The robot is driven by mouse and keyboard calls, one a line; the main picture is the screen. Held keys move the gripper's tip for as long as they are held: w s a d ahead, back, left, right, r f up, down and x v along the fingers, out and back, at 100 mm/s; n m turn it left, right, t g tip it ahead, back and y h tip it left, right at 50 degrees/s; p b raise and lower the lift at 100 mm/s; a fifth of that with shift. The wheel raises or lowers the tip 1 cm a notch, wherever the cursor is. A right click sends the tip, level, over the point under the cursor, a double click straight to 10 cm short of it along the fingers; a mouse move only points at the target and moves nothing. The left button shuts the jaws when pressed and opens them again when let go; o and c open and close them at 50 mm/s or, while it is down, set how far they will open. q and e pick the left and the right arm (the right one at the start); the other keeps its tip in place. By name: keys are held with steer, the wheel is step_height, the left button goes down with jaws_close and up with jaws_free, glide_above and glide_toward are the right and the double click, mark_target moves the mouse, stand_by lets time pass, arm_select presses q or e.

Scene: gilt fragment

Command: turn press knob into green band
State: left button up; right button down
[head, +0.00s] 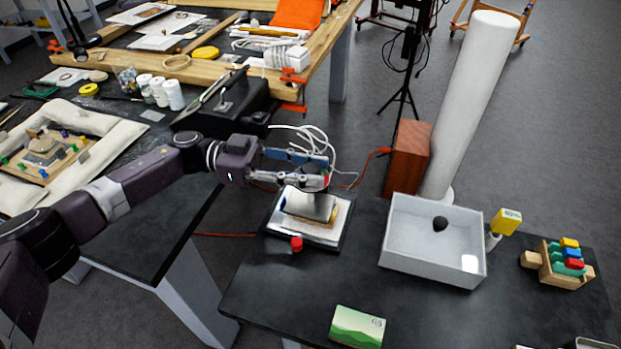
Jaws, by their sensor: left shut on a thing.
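My left gripper (325,171) reaches in from the left over the small press (312,207) and is shut on the knob at its top. The fingers hide most of the knob. A small red and green patch shows beside the fingertips; which band the knob's pointer is in cannot be told. The press stands on a white pad on a dark base (335,236), with a thin brownish-gold piece under its grey block. My right gripper is not in view.
A red cap (296,244) sits at the base's front edge. A white-grey tray (394,262) holding a dark lump (440,222) stands to the right. A green card (357,326) lies in front. White cables rise behind the press. The black tabletop between card and tray is clear.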

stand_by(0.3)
arm_select(q)
steer(key=o, duration=1.2)
steer(key=v, duration=1.2)
steer(key=shift+w, duration=0.15)
steer(key=shift+d, duration=0.15)
